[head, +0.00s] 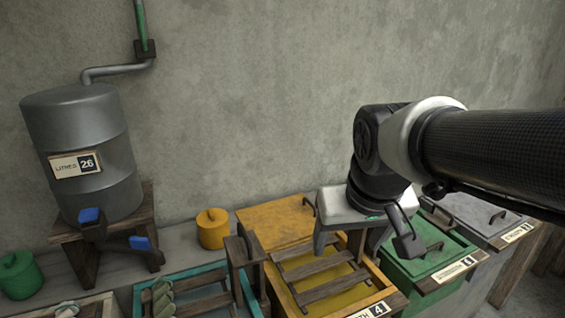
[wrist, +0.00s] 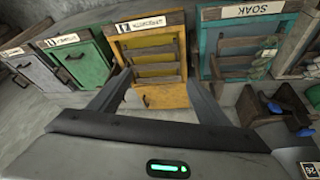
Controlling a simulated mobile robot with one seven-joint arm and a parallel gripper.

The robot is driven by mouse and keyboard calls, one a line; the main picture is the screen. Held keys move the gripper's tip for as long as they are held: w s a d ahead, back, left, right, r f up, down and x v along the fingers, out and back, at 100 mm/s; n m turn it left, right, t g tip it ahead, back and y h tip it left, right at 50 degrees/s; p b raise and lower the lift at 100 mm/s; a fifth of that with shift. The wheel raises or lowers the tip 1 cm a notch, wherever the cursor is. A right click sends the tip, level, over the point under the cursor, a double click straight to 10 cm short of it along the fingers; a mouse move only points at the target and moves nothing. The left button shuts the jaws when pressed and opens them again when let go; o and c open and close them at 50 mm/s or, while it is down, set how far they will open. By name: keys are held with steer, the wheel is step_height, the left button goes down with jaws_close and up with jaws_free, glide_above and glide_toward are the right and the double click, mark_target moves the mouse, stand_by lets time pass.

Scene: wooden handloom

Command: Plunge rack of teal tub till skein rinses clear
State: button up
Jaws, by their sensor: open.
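The teal tub (head: 208,268) stands at the bottom of the head view, cut off by the frame edge. In the wrist view the teal tub (wrist: 204,52) is at upper right, with a SOAK sign. Its slatted wooden rack (head: 203,303) sits inside. A pale green skein (head: 162,299) lies at the rack's left side; it also shows in the wrist view (wrist: 264,58). A wooden upright (head: 244,262) stands at the tub's right end. My gripper (head: 383,248) is open and empty, above the right part of the yellow tub, apart from the teal tub. The water's clarity cannot be told.
The yellow tub (head: 381,276) with its own slatted rack stands right of the teal tub. Lidded green (head: 412,266) and grey (head: 465,212) tubs stand farther right. A grey barrel (head: 80,140) marked 26 litres, with blue-handled taps (head: 90,215), stands at left. A concrete wall is behind.

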steer(key=w+a+r+n+g+p, duration=0.1)
steer(key=w+a+r+n+p, duration=0.1)
steer(key=w+a+p, duration=0.6)
steer(key=n+g+y+p, duration=0.1)
steer(key=n+p, duration=0.1)
steer(key=p, duration=0.2)
glide_above(244, 231)
step_height(244, 231, down, 6)
steer(key=shift+f, duration=0.25)
step_height(244, 231, down, 8)
steer(key=b, duration=0.5)
steer(key=shift+f, duration=0.25)
steer(key=shift+b, duration=0.3)
steer(key=shift+f, duration=0.3)
